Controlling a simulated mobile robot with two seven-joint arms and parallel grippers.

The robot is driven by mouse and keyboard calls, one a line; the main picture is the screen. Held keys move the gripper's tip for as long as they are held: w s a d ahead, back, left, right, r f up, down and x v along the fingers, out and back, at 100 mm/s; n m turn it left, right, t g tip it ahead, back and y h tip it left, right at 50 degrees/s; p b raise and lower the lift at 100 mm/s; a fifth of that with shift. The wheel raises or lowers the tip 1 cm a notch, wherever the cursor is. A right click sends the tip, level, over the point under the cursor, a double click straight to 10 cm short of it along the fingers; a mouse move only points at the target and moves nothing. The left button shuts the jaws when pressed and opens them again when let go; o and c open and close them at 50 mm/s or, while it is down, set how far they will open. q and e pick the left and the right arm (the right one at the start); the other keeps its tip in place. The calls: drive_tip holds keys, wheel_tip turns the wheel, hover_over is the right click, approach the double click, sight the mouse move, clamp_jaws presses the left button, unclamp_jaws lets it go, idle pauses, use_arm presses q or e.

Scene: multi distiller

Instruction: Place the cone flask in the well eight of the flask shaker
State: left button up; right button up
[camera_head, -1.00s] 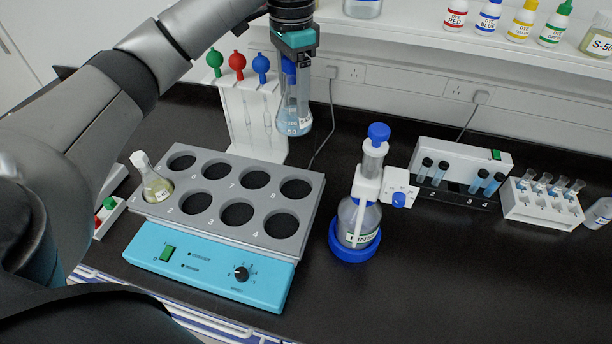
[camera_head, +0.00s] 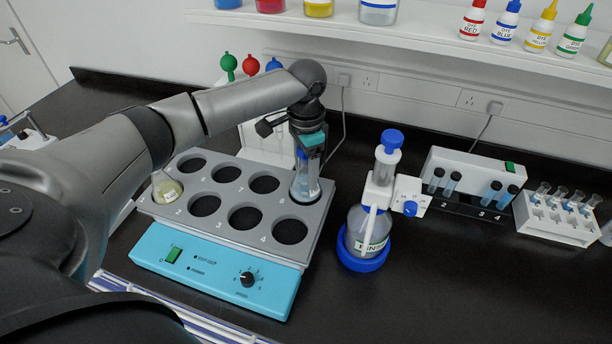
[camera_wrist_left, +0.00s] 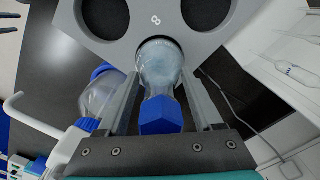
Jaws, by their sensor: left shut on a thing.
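The cone flask (camera_head: 305,183), clear with pale blue liquid and a blue stopper, is upright at well eight, the back right well of the flask shaker (camera_head: 231,247). My left gripper (camera_head: 309,148) is shut on its upper part from above. In the left wrist view the flask (camera_wrist_left: 159,66) sits between the two fingers (camera_wrist_left: 160,101), with the printed 8 just beyond it. The flask hides well eight; I cannot tell whether its base touches the well floor. My right gripper is not in view.
Another flask (camera_head: 167,187) with yellowish liquid stands in well one. The other wells are empty. A rinse bottle (camera_head: 366,232) with a blue base stands close to the shaker's right. The pipette stand (camera_head: 256,140) is behind. A tube block (camera_head: 470,177) and vial rack (camera_head: 548,222) are farther right.

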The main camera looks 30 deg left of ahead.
use_arm(q)
drive_tip(key=shift+f, duration=1.1)
drive_tip(key=o, duration=1.6)
drive_tip(key=shift+c, duration=0.2)
wheel_tip(320, 180, up, 12)
drive_tip(key=shift+r, duration=0.1)
